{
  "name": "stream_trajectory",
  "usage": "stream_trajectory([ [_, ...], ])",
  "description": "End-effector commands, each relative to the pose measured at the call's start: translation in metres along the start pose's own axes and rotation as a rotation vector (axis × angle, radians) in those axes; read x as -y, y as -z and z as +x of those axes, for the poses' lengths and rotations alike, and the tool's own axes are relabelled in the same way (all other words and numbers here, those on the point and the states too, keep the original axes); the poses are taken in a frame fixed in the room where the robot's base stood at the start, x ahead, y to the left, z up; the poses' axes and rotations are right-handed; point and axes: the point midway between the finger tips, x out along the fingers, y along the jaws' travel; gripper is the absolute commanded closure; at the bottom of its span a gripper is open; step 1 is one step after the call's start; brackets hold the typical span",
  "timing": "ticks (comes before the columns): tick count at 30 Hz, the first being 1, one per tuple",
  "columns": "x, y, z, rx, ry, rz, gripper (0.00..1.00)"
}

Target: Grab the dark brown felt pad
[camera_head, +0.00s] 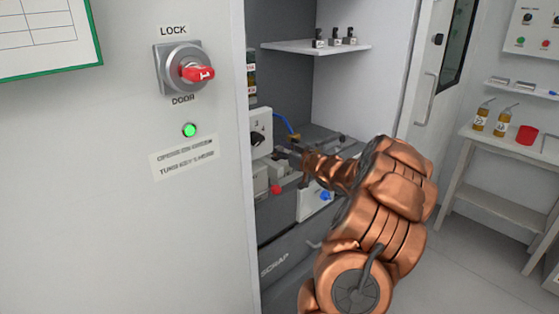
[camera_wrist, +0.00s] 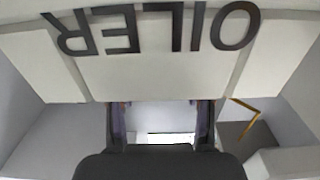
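I cannot make out a dark brown felt pad in either view. My copper arm reaches into the open cabinet in the head view, and my gripper (camera_head: 288,151) is small and partly hidden there beside a white box. In the wrist view my gripper (camera_wrist: 161,106) shows two dark fingers spread wide apart, with only pale surfaces visible between them. A pale block with upside-down "OILER" lettering (camera_wrist: 158,55) fills the upper part of that view, just beyond the fingertips.
The cabinet's front panel with a red lock key (camera_head: 197,73) stands left of my arm. A shelf (camera_head: 316,47) holds small dark items above. A blue knob (camera_head: 325,196) and a red knob (camera_head: 276,190) sit low. A bench with bottles and a red cup (camera_head: 527,135) stands right.

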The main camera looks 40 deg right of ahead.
Motion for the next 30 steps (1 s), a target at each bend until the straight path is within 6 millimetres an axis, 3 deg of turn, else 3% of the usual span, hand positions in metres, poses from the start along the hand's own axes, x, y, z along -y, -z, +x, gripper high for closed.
stream_trajectory([
  [1,0.000,0.000,0.000,0.000,0.000,0.000,0.56],
  [14,0.000,0.000,0.000,0.000,0.000,0.000,1.00],
  [23,0.000,0.002,0.000,0.000,0.000,-0.001,1.00],
  [30,0.000,0.032,-0.001,-0.001,0.000,-0.005,1.00],
])
